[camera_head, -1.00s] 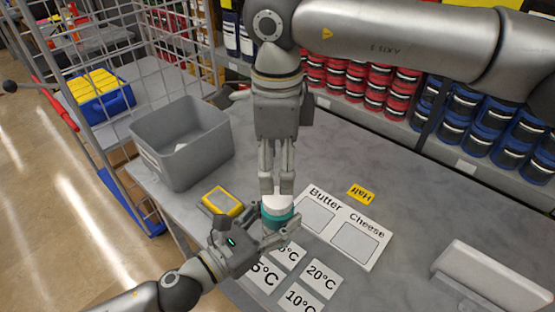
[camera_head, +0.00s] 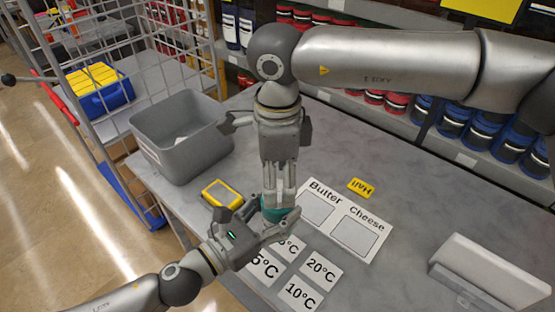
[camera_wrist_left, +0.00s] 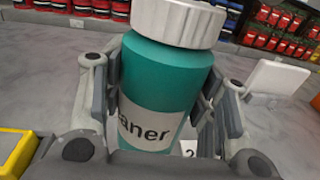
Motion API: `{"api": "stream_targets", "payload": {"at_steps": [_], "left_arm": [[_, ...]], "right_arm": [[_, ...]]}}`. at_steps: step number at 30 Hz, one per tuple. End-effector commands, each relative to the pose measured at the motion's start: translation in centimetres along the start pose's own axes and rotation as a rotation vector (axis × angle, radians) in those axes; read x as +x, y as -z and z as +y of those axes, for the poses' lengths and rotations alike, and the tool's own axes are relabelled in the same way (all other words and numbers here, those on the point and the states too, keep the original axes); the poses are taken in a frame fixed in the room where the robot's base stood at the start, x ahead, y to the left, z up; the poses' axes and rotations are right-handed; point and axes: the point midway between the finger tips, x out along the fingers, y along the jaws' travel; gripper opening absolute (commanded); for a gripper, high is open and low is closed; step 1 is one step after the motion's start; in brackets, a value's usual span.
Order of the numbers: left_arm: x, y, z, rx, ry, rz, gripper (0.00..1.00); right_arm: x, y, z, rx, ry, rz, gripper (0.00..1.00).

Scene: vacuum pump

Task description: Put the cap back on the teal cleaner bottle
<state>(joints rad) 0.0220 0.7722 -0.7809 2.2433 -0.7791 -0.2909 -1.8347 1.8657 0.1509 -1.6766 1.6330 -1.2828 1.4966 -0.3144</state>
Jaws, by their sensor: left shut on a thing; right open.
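The teal cleaner bottle (camera_wrist_left: 165,85) stands nearly upright between the fingers of my left gripper (camera_wrist_left: 160,115), which is shut on it. In the head view the teal bottle (camera_head: 279,214) shows only a little between the two grippers. The white ribbed cap (camera_wrist_left: 180,22) sits on top of the bottle in the left wrist view; whether it is screwed tight cannot be told. My right gripper (camera_head: 280,200) points straight down over the bottle top, open, its fingers overlapping the cap in the head view. Contact with the cap is unclear. My left gripper (camera_head: 265,222) is below it.
A grey bin (camera_head: 185,145) and a yellow device (camera_head: 222,193) are left of the bottle. The Butter/Cheese board (camera_head: 345,222), temperature cards (camera_head: 320,268) and a yellow tag (camera_head: 361,187) lie on the right. A white tray (camera_head: 490,272) is far right. Shelves line the back.

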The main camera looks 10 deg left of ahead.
Motion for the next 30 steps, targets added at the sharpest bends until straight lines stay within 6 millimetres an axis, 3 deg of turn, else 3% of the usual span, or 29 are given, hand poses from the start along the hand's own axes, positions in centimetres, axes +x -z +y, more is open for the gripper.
{"api": "stream_targets", "payload": {"at_steps": [6, 17, 28, 30], "left_arm": [[0.0, -0.1, 0.0, 0.001, 0.000, -0.002, 0.00], [0.0, -0.1, 0.0, 0.001, 0.000, -0.002, 0.00], [0.0, -0.1, 0.0, 0.001, 0.001, -0.002, 0.00], [0.0, -0.1, 0.0, 0.001, 0.001, -0.002, 0.00]], "right_arm": [[2.2, 0.0, 0.0, 0.001, -0.001, 0.001, 0.65], [2.5, 0.0, 0.0, 0.000, 0.001, 0.001, 0.64], [2.5, 0.0, 0.0, 0.001, 0.001, 0.001, 0.16], [2.5, 0.0, 0.0, 0.003, 0.001, 0.001, 0.16]]}}
